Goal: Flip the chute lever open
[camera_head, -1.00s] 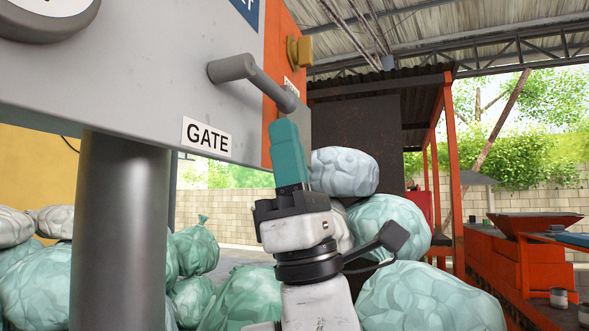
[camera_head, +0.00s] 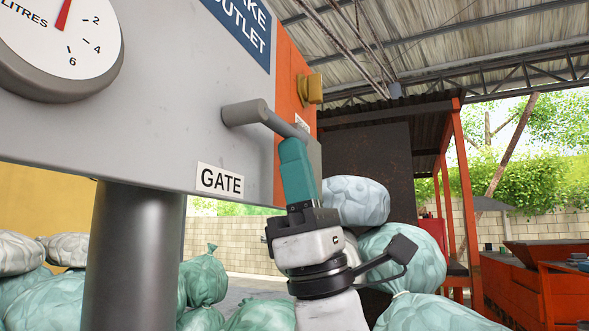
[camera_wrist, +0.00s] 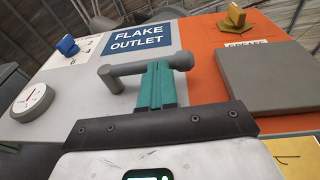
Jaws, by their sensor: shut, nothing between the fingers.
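The chute lever is a grey crank-shaped handle (camera_head: 245,113) above the GATE label (camera_head: 219,180) on the grey panel. Its bar slopes down to the right, toward the orange strip. In the wrist view the lever (camera_wrist: 132,69) runs sideways to a round knob at its right end. My gripper (camera_head: 292,147) has teal fingers pressed together, with nothing between them. The fingertips (camera_wrist: 155,67) overlap the lever's bar just left of the knob in the wrist view. They lie at or against the bar's end; contact cannot be told for certain.
A gauge (camera_head: 62,40) and a blue FLAKE OUTLET sign (camera_wrist: 138,38) are on the panel. A yellow knob (camera_head: 309,88) is on the orange strip. A grey post (camera_head: 137,255) stands below the panel. Stuffed bags (camera_head: 355,200) are piled behind my arm.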

